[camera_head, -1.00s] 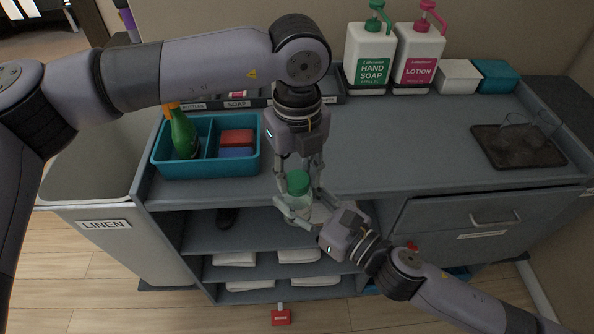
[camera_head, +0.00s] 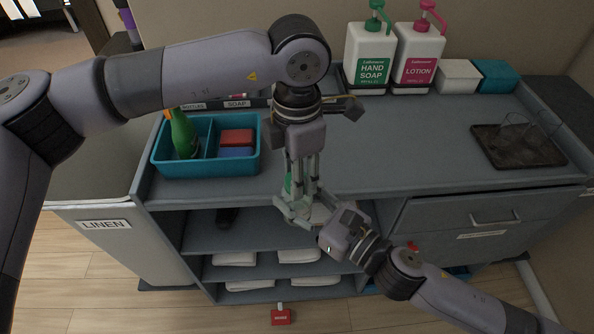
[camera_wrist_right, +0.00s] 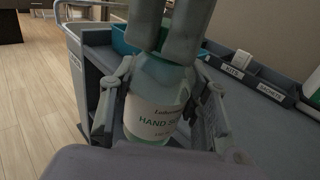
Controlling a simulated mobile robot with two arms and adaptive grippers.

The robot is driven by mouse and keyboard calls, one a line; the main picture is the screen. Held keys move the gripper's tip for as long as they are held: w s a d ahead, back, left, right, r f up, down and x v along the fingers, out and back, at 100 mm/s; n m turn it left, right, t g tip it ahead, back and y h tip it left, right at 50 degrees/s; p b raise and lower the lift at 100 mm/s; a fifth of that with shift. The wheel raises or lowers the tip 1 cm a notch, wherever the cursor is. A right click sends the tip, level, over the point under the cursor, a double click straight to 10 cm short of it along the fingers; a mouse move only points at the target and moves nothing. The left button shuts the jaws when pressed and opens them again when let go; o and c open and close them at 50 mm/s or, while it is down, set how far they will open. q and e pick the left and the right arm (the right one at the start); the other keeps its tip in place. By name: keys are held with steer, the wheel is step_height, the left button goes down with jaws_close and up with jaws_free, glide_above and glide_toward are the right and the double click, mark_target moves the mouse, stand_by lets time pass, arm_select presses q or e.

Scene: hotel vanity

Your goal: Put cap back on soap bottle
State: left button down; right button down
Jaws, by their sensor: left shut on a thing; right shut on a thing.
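The soap bottle (camera_wrist_right: 155,118) is a pale bottle with a HAND SOAP label, upright or slightly tilted in the right wrist view. My right gripper (camera_head: 303,213) is shut around its body; its fingers flank the bottle in the wrist view. My left gripper (camera_head: 301,190) points down over the bottle's top, shut on the green cap (camera_head: 288,184). Only a strip of cap shows beside the fingers in the head view. The left fingers hide the bottle's neck in the wrist view, so I cannot tell how the cap sits on it.
A teal divided caddy (camera_head: 207,170) with a green bottle (camera_head: 184,134) stands left on the counter. Pump bottles of hand soap (camera_head: 369,55) and lotion (camera_head: 418,55) stand at the back. A dark tray (camera_head: 516,147) with glasses is at right. The middle counter is clear.

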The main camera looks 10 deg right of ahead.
arm_select(q)
steer(key=m, duration=1.2)
steer(key=c, duration=1)
jaws_free()
steer(key=shift+c, duration=0.2)
steer(key=shift+r, duration=0.1)
step_height(320, 180, up, 12)
